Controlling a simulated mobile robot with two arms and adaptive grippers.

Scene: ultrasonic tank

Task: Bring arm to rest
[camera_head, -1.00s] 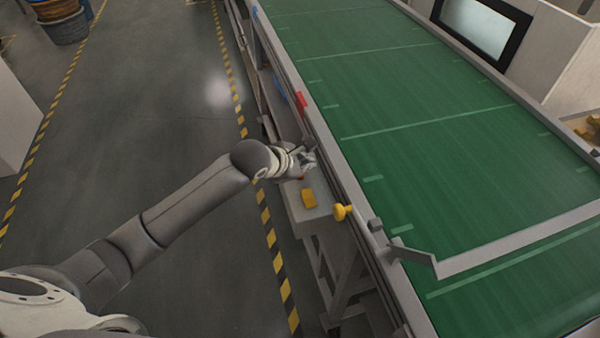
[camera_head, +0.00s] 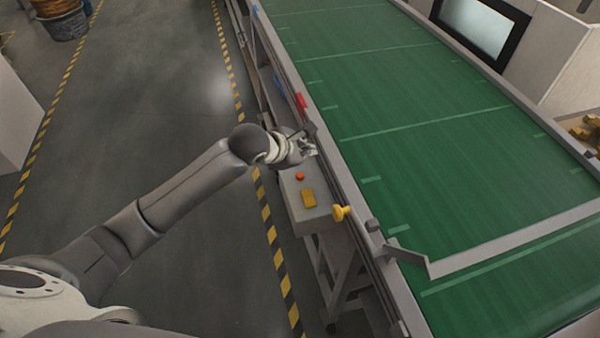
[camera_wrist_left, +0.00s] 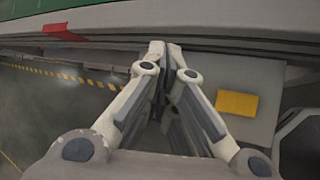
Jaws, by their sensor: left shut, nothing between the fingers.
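My left arm comes in from the left in the head view, and its gripper (camera_head: 308,149) is above the far end of a small grey box-like stand beside the conveyor. The gripper is shut and holds nothing. In the left wrist view the fingers of my left gripper (camera_wrist_left: 166,50) meet at the tips. The yellow part also shows right of the fingers in the left wrist view (camera_wrist_left: 237,105). My right gripper is not in view.
A green conveyor belt (camera_head: 430,130) with a metal side rail runs along the right. A yellow knob (camera_head: 341,212) and a red piece (camera_head: 301,100) sit at its edge. A bent grey bar (camera_head: 520,241) crosses the belt.

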